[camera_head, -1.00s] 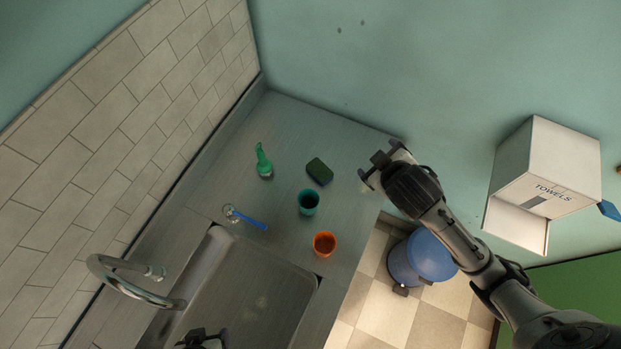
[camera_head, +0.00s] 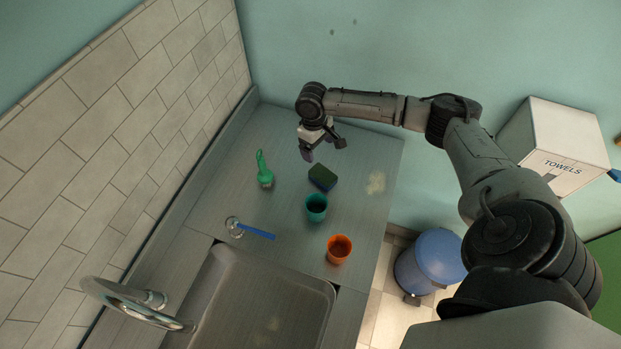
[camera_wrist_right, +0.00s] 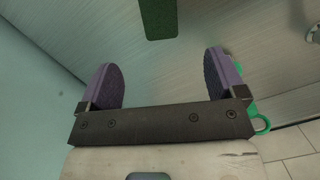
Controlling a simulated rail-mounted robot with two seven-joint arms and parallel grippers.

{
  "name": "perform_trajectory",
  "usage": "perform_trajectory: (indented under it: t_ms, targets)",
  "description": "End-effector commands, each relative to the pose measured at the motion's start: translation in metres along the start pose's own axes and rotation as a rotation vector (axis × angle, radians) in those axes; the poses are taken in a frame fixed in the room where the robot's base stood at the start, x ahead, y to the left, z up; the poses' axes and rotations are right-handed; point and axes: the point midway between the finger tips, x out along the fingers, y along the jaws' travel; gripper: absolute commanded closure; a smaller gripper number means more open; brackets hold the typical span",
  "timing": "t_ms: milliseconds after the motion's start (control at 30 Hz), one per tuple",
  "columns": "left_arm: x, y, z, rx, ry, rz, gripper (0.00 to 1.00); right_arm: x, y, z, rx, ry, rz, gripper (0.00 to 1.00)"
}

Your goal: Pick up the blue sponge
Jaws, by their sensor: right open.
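The sponge (camera_head: 322,178), dark green on top with a blue side, lies on the grey counter (camera_head: 225,205). Its green top also shows at the upper edge of the right wrist view (camera_wrist_right: 158,18), partly cut off. My right gripper (camera_head: 323,150) is above the counter just beyond the sponge, on the wall side, apart from it. In the right wrist view its two purple-padded fingers (camera_wrist_right: 162,76) are spread with nothing between them, and the sponge is past the fingertips. My left gripper is not in view.
A teal cup (camera_head: 316,208) stands close to the sponge, with an orange cup (camera_head: 339,249) nearer the sink (camera_head: 262,300). A green bottle (camera_head: 264,170) stands left of the sponge. A blue-handled brush (camera_head: 257,233) lies by the sink.

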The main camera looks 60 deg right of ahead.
Motion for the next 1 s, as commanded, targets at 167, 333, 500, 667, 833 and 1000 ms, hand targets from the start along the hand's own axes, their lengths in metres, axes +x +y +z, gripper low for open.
perform_trajectory:
  t_ms: [167, 333, 500, 667, 833, 1000]
  targets:
    - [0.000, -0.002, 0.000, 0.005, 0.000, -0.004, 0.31, 0.017, -0.001, 0.000, 0.043, -0.001, 0.001, 0.11]
    - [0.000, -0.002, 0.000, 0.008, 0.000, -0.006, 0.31, 0.046, 0.000, 0.000, 0.044, -0.001, 0.003, 0.11]
    - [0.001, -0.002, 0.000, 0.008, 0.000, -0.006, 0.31, 0.071, 0.000, 0.000, 0.042, 0.000, 0.003, 0.11]
    - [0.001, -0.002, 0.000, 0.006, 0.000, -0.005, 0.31, 0.084, 0.000, 0.000, 0.041, 0.002, 0.004, 0.11]
    - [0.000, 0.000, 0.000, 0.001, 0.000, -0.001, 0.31, 0.090, 0.000, 0.001, 0.041, 0.002, 0.004, 0.11]
    - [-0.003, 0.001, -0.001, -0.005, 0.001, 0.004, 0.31, 0.111, 0.000, 0.004, 0.041, 0.000, 0.004, 0.11]
